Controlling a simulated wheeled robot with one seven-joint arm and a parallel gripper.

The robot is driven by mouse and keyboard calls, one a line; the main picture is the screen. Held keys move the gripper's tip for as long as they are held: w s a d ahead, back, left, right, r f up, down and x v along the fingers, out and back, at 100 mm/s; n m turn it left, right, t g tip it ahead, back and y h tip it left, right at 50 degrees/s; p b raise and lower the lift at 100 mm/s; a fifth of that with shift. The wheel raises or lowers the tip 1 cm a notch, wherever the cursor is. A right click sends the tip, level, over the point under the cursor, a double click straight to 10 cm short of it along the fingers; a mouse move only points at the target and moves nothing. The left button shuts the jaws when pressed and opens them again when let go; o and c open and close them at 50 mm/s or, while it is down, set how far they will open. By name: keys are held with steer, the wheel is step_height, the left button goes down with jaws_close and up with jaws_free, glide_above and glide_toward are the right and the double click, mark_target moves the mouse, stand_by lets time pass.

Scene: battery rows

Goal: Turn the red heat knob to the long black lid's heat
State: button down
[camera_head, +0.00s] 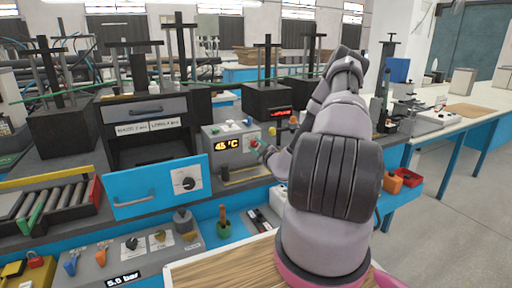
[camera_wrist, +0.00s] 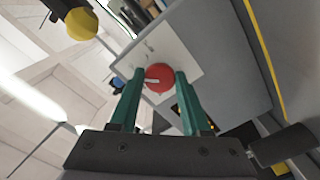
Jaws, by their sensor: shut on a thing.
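The red heat knob (camera_wrist: 158,77) sits on a pale plate on the face of a grey box, with a light pointer mark on it. My gripper (camera_wrist: 160,88) has its two green fingers on either side of the knob, shut on it. In the head view the grey box (camera_head: 218,132) shows an orange 45 °C display (camera_head: 227,145). I cannot tell which thing is the long black lid.
A blue drawer front (camera_head: 155,188) with a black dial stands left of the box. A yellow knob (camera_wrist: 82,23) shows in the wrist view. Black presses with upright rods stand behind. A wooden board (camera_head: 220,262) lies in front, and an orange block (camera_head: 393,184) lies right of my arm.

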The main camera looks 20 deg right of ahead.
steer(key=shift+f, duration=0.1)
steer(key=shift+c, duration=1.9)
jaws_free()
steer(key=shift+s, duration=0.1)
steer(key=s, duration=1)
steer(key=shift+s+d, duration=0.2)
steer(key=shift+s, duration=0.15)
